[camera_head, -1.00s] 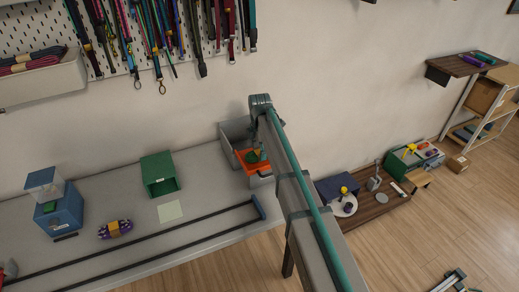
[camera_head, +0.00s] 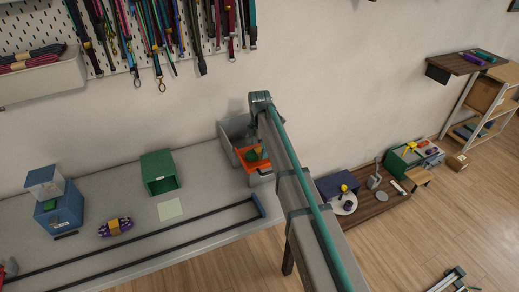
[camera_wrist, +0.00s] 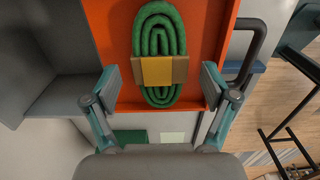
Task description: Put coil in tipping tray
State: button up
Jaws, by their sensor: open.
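The green coil (camera_wrist: 158,45) with a tan band (camera_wrist: 160,71) lies flat on the orange tipping tray (camera_wrist: 208,28) in the wrist view. In the head view the coil (camera_head: 253,155) is a small green patch on the orange tray (camera_head: 263,164), inside a grey bin at the bench's right end. My gripper (camera_wrist: 160,84) is open, with one finger on each side of the coil's band and a visible gap on both sides. In the head view my arm hides most of the gripper.
The grey bin's wall (camera_head: 228,148) stands beside the tray. A dark handle (camera_wrist: 252,50) rises at the tray's right. On the bench are a green box (camera_head: 160,172), a blue device (camera_head: 60,214), a purple coil (camera_head: 115,227) and a pale sheet (camera_head: 170,209). A rail frame runs along the front.

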aim_at(260, 151)
notch_tip(260, 151, up, 12)
jog(key=b, duration=0.3)
jog(key=shift+f, duration=0.15)
